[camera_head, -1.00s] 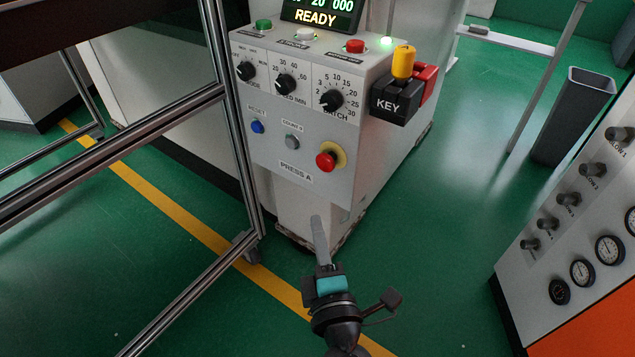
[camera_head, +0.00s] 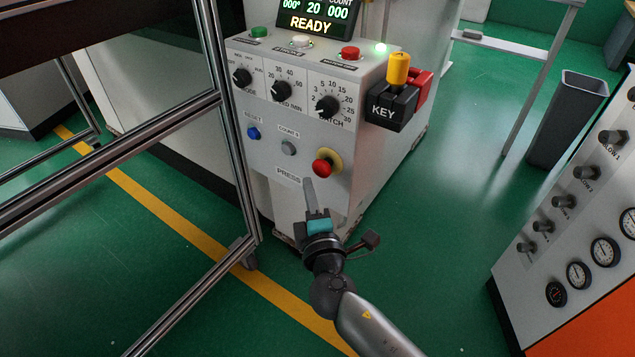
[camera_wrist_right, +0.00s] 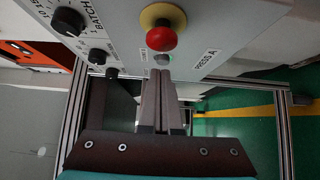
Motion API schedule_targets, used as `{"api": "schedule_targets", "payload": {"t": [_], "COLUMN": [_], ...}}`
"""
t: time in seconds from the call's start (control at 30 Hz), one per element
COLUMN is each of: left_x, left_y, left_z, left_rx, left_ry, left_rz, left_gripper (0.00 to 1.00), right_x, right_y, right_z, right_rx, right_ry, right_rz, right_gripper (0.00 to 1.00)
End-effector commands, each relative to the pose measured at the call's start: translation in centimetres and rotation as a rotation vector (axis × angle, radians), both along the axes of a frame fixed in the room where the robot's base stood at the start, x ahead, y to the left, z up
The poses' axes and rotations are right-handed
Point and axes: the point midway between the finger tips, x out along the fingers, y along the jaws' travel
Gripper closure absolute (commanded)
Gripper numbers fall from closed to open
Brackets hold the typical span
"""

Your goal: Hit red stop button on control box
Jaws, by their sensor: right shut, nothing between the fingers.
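The control box (camera_head: 262,152) is a pale grey cabinet labelled PRESS A, with knobs and buttons on its front. The red stop button (camera_head: 322,168) is a mushroom head on a yellow collar at the lower right of that front. It also shows in the right wrist view (camera_wrist_right: 161,38), at the top, just beyond the fingertips. My right gripper (camera_head: 309,184) is shut and empty, just below and left of the red button in the head view, its fingers pointing up toward the panel. Its closed fingers show in the right wrist view (camera_wrist_right: 164,74). My left gripper is out of view.
A small red button (camera_head: 350,53) sits on the box's top beside a lit READY display (camera_head: 318,18). A key switch block (camera_head: 390,107) juts out at right. A metal frame (camera_head: 232,150) stands left. A gauge cabinet (camera_head: 580,235) stands right. Green floor lies between.

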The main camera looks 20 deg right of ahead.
Motion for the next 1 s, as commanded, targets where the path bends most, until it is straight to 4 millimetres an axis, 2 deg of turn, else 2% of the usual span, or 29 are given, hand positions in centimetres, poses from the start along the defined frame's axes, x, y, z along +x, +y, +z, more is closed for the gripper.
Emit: {"api": "schedule_targets", "payload": {"t": [0.03, 0.2, 0.63, 0.83, 1.0], "left_x": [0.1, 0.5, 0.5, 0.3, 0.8], "left_y": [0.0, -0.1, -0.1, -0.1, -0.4], "left_z": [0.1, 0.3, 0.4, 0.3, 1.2], "left_rx": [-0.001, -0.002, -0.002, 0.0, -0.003], "left_ry": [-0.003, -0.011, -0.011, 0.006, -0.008], "left_rz": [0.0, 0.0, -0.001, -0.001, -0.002], "left_gripper": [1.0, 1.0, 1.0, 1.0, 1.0], "right_x": [0.5, 1.4, 1.7, 3.0, 3.2], "right_y": [-0.8, -1.9, -2.3, -4.1, -4.5], "right_z": [0.0, 0.0, 0.0, 0.0, 0.1], "right_rx": [-0.004, -0.003, -0.001, -0.004, -0.003], "right_ry": [-0.001, -0.001, 0.0, -0.001, -0.003], "right_rz": [-0.001, 0.0, 0.0, -0.003, -0.009], "right_gripper": [1.0, 1.0, 1.0, 1.0, 1.0]}}
